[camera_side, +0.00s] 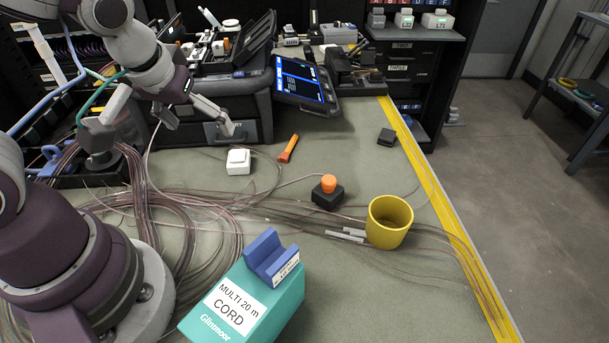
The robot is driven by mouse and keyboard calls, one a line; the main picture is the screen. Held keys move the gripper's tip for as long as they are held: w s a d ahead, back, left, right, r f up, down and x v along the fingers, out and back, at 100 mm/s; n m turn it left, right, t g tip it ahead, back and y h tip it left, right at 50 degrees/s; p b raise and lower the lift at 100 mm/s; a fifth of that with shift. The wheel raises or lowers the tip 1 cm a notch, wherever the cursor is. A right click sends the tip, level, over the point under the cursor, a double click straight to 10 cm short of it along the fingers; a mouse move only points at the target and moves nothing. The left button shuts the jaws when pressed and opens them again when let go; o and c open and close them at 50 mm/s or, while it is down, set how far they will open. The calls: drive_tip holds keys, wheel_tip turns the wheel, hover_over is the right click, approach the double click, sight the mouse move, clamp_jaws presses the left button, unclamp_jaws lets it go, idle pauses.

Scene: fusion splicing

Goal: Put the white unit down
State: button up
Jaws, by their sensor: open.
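The white unit (238,161), a small white block, sits on the grey-green work mat (330,270), left of the orange marker-like tool (289,148). My gripper (200,122) is open above and to the left of the white unit, with its fingers spread apart. One fingertip is near the unit's upper edge in the picture, with a visible gap. Nothing shows between the fingers.
Loose fibre cables (185,215) loop across the mat. A black block with an orange knob (328,190), a yellow cup (389,222) and a teal box with a blue holder (245,305) stand nearer the front. A tilted screen (304,83) stands behind.

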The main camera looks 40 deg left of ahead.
sight(237, 157)
drive_tip(key=w+f+n+y, duration=0.1)
drive_tip(key=f, duration=0.1)
drive_tip(key=w+f+n+t+y, duration=0.1)
drive_tip(key=f, duration=0.2)
drive_tip(key=w+f+n+y, duration=0.1)
drive_tip(key=w+f, duration=0.1)
drive_tip(key=f, duration=0.1)
drive_tip(key=shift+a+f+t+y, duration=0.1)
drive_tip(key=shift+a+t+y, duration=0.2)
drive_tip(key=shift+y, duration=0.1)
drive_tip(key=x, duration=1)
drive_tip(key=shift+w+a, duration=0.1)
drive_tip(key=shift+a, duration=0.3)
drive_tip(key=c, duration=1.3)
